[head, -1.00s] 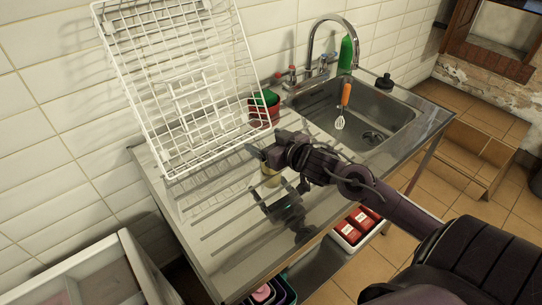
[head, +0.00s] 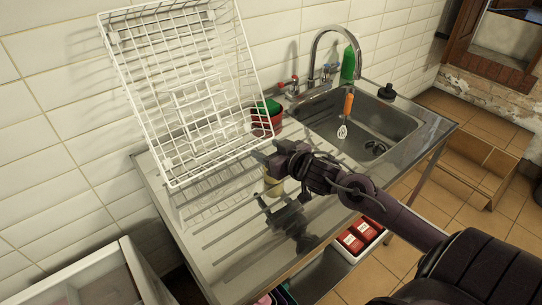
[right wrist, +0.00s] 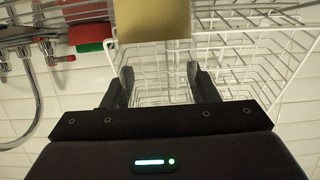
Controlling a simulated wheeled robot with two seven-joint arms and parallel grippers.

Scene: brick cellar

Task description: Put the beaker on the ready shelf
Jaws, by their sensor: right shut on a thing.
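My right gripper (head: 272,168) is over the ribbed steel drainboard, left of the sink. It is shut on a tan, straight-sided thing, which I take for the beaker (head: 273,187); the gripper partly hides it in the head view. In the right wrist view the beaker (right wrist: 152,20) shows as a plain tan block at the top, past the two dark fingers (right wrist: 163,85). I cannot tell whether its base touches the drainboard. I cannot tell which surface is the ready shelf. My left gripper is not in view.
A white wire rack (head: 190,90) leans on the tiled wall behind the drainboard (head: 225,235). Red and green things (head: 268,115) stand beside it. The steel sink (head: 325,125), with its tap (head: 320,50), lies to the right. Red boxes (head: 352,241) sit in a white bin below.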

